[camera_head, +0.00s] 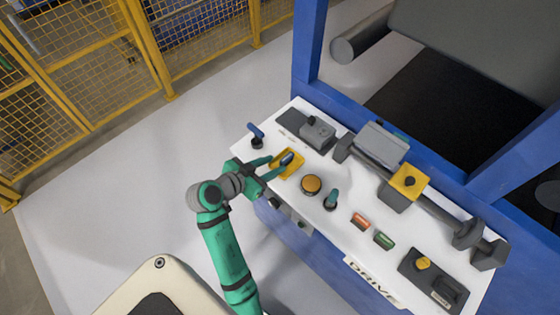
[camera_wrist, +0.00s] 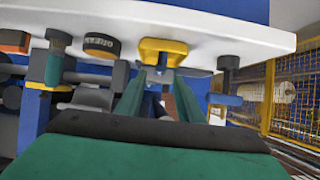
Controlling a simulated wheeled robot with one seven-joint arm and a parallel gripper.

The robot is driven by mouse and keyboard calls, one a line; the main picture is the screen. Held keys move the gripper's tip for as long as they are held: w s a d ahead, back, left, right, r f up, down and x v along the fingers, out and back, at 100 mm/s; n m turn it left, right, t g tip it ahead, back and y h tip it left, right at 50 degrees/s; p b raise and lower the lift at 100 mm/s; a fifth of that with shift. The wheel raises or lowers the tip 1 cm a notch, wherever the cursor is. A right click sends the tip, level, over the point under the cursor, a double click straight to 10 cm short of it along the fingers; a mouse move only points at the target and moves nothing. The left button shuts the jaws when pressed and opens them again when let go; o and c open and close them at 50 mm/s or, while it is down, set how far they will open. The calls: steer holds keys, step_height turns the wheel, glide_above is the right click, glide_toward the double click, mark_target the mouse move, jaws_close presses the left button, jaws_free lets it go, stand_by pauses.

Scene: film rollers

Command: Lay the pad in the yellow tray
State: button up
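The yellow tray (camera_head: 278,171) lies on the white panel, left of the round orange button. A small dark blue and grey piece, which looks like the pad (camera_head: 287,158), shows at the tray, tilted in the picture. My gripper (camera_head: 278,164) reaches in from the left, its two green fingers apart and their tips at the tray. In the wrist view the tray (camera_wrist: 163,46) shows upside down, just beyond the fingertips (camera_wrist: 160,80). Something grey-blue shows between the tips there. I cannot tell whether the fingers touch the pad or whether it rests on the tray.
An orange button (camera_head: 311,185), a teal lever (camera_head: 331,198) and a blue lever (camera_head: 256,131) stand near the tray. A grey switch box (camera_head: 318,132) lies behind it. A dark roller bar (camera_head: 437,207) runs along the panel's back. Blue posts rise behind.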

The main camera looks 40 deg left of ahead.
steer(key=v, duration=0.6)
steer(key=shift+s, duration=0.1)
stand_by(0.5)
